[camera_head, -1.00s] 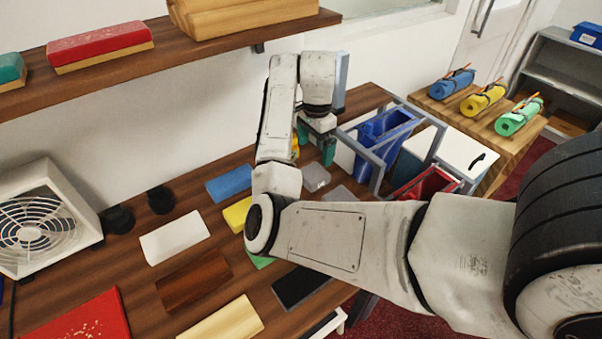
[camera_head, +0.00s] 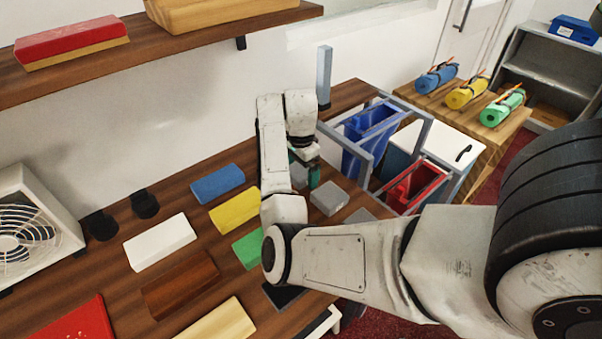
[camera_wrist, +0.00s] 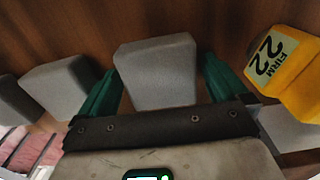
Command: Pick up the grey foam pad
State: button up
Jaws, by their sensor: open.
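Several grey pads show, and I cannot tell by look which one is meant. One grey pad (camera_wrist: 155,72) lies between the two green fingers of my gripper (camera_wrist: 160,88) in the wrist view, with a narrow gap on each side. My gripper is open and low over the counter. In the head view that grey pad (camera_head: 298,174) is partly hidden by my gripper (camera_head: 304,176). A second grey pad (camera_head: 329,198) lies just in front, and it shows left of the fingers in the wrist view (camera_wrist: 58,86). A third grey pad (camera_head: 360,215) is half behind my arm.
A yellow block labelled FIRM 22 (camera_wrist: 287,75) stands close to the right finger. Blue (camera_head: 217,184), yellow (camera_head: 234,210) and green (camera_head: 247,249) pads lie left of my arm. A grey-framed rack with a blue bin (camera_head: 372,128) and a red bin (camera_head: 414,188) stands right.

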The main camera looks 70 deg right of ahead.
jog(key=c, duration=0.9)
jog(key=shift+o, duration=0.2)
jog(key=shift+r, duration=0.2)
